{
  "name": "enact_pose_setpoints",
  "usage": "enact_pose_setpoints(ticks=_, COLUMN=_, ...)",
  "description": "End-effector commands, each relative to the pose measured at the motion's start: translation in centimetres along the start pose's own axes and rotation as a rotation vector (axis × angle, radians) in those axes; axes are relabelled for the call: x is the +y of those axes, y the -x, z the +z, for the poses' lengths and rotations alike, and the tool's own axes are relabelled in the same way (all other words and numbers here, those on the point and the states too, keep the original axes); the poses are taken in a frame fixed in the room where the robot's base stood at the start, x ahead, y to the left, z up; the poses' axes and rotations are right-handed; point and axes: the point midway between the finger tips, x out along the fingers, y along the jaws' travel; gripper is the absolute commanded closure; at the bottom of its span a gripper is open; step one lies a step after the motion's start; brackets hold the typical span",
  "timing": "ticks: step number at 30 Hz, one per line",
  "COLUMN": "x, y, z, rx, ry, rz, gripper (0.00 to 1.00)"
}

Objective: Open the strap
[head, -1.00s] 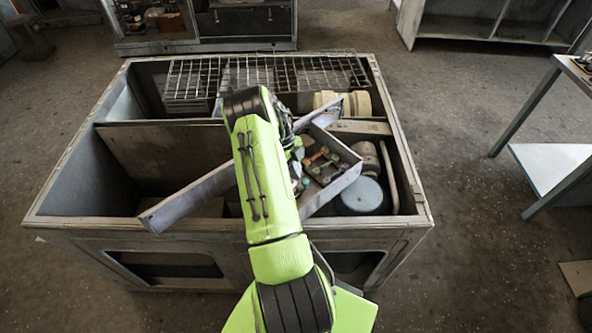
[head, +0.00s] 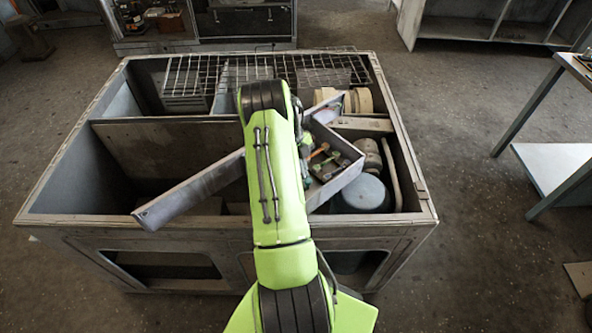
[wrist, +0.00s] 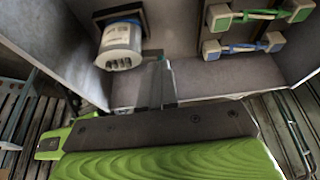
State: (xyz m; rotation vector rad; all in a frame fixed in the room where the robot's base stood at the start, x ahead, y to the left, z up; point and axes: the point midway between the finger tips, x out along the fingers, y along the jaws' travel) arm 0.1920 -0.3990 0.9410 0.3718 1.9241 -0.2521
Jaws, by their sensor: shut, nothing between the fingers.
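No part is plainly recognisable as a strap. A long grey bar (head: 190,192) lies diagonally across the open housing (head: 75,223), its left end near the front rim; my arm hides its middle. It may be the strap, but I cannot tell. In the head view my arm covers my gripper. In the wrist view the fingers of my gripper (wrist: 158,88) are shut and empty, in front of a grey wall (wrist: 215,80). I cannot tell whether they touch it.
A grey tray (head: 342,184) right of my arm holds small coloured tools; the wrist view shows a white cylinder (wrist: 120,45) and green-ended handles (wrist: 262,15). A blue-grey round lid (head: 363,192) and a wire rack (head: 300,70) are in the housing. A table (head: 550,155) stands right.

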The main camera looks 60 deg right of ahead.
Motion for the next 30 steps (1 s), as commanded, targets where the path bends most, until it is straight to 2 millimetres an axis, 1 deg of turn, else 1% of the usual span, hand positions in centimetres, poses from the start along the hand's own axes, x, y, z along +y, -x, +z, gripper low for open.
enact_pose_setpoints(ticks=1, x=-0.1, y=-0.7, z=-0.1, rx=-0.002, ry=-0.032, rz=0.014, gripper=1.00)
enact_pose_setpoints(ticks=12, x=0.0, y=-1.5, z=-2.3, rx=-0.001, ry=-0.278, rz=0.112, gripper=1.00)
enact_pose_setpoints(ticks=21, x=0.2, y=-1.7, z=-3.2, rx=0.002, ry=-0.280, rz=0.113, gripper=1.00)
enact_pose_setpoints(ticks=30, x=0.3, y=-1.6, z=-3.5, rx=0.003, ry=-0.280, rz=0.114, gripper=1.00)
